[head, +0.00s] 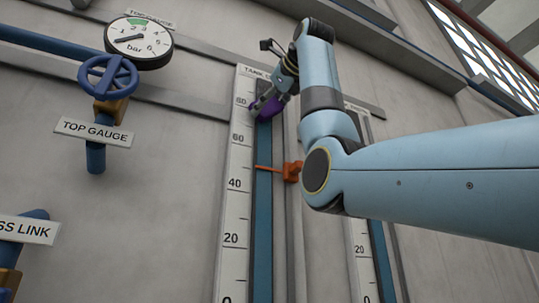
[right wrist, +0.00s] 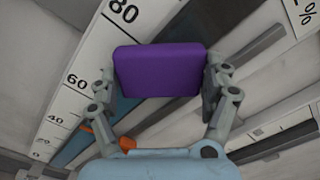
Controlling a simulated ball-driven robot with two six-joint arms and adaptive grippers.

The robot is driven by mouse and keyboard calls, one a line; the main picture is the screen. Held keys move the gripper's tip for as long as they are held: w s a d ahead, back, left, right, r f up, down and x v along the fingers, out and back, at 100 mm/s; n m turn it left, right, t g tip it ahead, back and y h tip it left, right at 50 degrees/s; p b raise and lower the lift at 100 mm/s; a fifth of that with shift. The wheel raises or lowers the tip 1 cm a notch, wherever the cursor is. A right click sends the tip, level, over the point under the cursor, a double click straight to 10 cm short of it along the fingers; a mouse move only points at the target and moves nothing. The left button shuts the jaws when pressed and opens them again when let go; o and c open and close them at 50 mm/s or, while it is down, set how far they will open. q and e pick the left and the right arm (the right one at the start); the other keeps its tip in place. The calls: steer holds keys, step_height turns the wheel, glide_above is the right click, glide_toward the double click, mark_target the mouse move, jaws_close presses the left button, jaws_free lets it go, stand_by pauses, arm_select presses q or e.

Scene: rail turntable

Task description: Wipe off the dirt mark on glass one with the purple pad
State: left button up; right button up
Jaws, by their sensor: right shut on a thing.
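The purple pad (head: 267,108) is in my right gripper (head: 269,101), against or just in front of the upper part of a tall gauge glass (head: 263,215) filled with blue. I cannot tell whether it touches. In the right wrist view the pad (right wrist: 158,70) sits squarely between both fingers of the gripper (right wrist: 160,78). The glass stands beside a white scale (head: 236,180) with a partly covered "TANK" label (head: 254,71). No dirt mark shows; the pad and gripper hide part of the glass. My left gripper is not in view.
An orange pointer (head: 291,171) sticks out across the glass between 40 and 60. A second scale (head: 361,260) stands to the right, partly behind my right arm. A dial gauge (head: 139,43) and a blue valve wheel (head: 108,77) are at upper left.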

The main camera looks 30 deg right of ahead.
mark_target(265, 82)
steer(key=shift+r+p, duration=4.7)
steer(key=shift+r, duration=0.9)
step_height(265, 82, down, 13)
steer(key=b, duration=1.2)
steer(key=shift+f, duration=0.1)
step_height(265, 82, up, 13)
steer(key=p, duration=1.1)
steer(key=shift+p, duration=0.35)
